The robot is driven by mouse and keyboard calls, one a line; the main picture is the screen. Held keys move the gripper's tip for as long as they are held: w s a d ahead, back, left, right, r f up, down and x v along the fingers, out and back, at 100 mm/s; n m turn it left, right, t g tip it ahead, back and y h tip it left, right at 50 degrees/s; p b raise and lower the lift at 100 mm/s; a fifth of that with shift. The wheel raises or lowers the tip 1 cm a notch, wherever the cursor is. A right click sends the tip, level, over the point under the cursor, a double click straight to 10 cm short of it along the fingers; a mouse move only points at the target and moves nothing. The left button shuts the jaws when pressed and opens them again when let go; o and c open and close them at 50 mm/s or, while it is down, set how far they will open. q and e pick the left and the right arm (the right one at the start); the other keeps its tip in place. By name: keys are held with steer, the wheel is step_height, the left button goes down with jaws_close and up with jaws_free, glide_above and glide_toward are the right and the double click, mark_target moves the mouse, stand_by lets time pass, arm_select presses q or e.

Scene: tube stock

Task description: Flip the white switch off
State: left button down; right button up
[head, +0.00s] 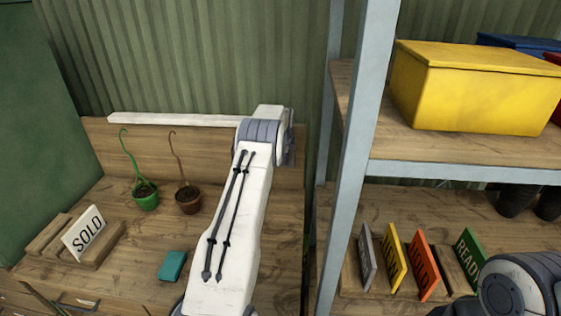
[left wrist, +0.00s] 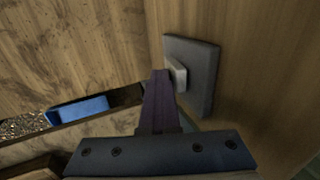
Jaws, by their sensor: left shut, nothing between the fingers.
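The white switch (left wrist: 177,74) sticks out from a dark grey wall plate (left wrist: 203,75) on a wooden panel in the left wrist view. My left gripper (left wrist: 158,78) is shut and empty, its fingertips right beside the switch on its left side. Whether they touch it I cannot tell. In the head view my left arm reaches to the right end of the wooden back panel (head: 215,150), and its own wrist hides the fingers and the switch. My right gripper is out of view; only part of my right arm shows at the lower right.
A grey shelf post (head: 353,170) rises close on the right. Beyond it are a yellow box (head: 475,88) and several colored signs (head: 424,266).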

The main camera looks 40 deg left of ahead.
arm_select(q)
steer(key=shift+a+r+p, duration=0.25)
steer(key=shift+r+p, duration=0.2)
steer(key=shift+r, duration=0.45)
steer(key=s+d+r+b, duration=0.3)
steer(key=s+r+b, duration=0.2)
steer(key=r, duration=0.4)
steer(key=shift+s+d+r, duration=0.3)
steer(key=shift+s, duration=0.4)
